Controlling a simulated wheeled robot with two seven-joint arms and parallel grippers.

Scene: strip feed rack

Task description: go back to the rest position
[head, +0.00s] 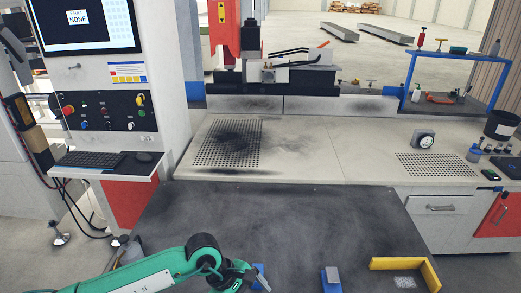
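My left arm, green with black joints, comes in from the lower left. Its dark gripper (246,277) is low in the picture, over the front of the dark table top. A small blue and grey piece (262,279) shows right beside the gripper's end; I cannot tell whether the two touch. The fingers are too small and partly cut off by the lower edge, so their opening cannot be told. My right gripper is not in view.
A blue and grey block (331,279) and a yellow angled fence (405,264) stand on the dark table (290,220) at the front. Behind lies the pale machine bed (310,150). A keyboard shelf (108,170) juts out at left. The table's middle is clear.

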